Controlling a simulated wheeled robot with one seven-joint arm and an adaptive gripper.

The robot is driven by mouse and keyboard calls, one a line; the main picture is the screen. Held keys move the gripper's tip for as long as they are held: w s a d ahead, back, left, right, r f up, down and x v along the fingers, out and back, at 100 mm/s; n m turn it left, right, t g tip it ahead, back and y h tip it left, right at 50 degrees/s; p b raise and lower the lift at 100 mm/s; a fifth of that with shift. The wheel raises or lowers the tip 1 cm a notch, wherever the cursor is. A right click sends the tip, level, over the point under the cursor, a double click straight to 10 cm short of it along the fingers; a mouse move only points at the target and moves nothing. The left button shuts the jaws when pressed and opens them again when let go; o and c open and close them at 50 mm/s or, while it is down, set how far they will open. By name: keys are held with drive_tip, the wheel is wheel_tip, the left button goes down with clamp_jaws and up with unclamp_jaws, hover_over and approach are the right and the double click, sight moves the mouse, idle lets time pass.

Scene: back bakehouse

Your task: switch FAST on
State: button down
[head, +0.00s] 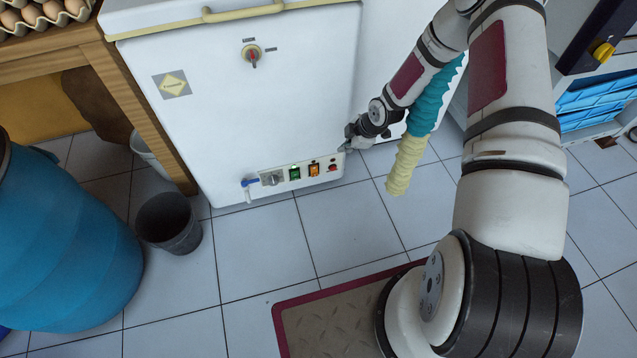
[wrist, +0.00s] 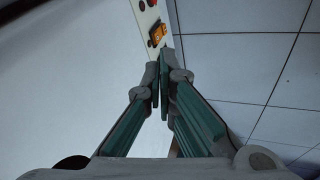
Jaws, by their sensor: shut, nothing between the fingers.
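A low control panel (head: 300,174) runs along the bottom front of a white chest cabinet (head: 240,110). It carries a grey dial (head: 271,179), a green switch (head: 295,173), an orange switch (head: 314,169) and a small red part (head: 333,167). The lettering is too small to read, so I cannot tell which one is FAST. My gripper (head: 346,148) is shut and empty, close to the cabinet's lower right corner, just above the panel's right end. In the wrist view the shut fingertips (wrist: 164,73) lie below the orange switch (wrist: 157,35); contact cannot be told.
A blue-handled tap (head: 249,183) sticks out left of the panel. A dark bucket (head: 168,222) and a blue barrel (head: 65,240) stand at left. A red-edged mat (head: 300,312) lies in front. The tiled floor before the panel is clear. A red knob (head: 252,55) sits higher on the cabinet.

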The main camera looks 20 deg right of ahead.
sight(314, 171)
drive_tip(key=s+a+f+b, duration=0.1)
drive_tip(key=f+b, duration=0.1)
drive_tip(key=f, duration=0.5)
drive_tip(key=s+a+f+n+t+y+b, duration=0.1)
drive_tip(key=a+f, duration=0.1)
drive_tip(key=f, duration=0.6)
drive_tip(key=shift+a+y+b, duration=0.25)
drive_tip(key=shift+y+b, duration=0.05)
drive_tip(key=shift+b, duration=0.05)
drive_tip(key=w+a+f+b, duration=0.3)
drive_tip(key=w+f+b, duration=0.3)
drive_tip(key=w+f, duration=0.2)
drive_tip(key=shift+w+a+f+b, duration=0.2)
drive_tip(key=shift+a+f+b, duration=0.15)
drive_tip(key=shift+f, duration=0.1)
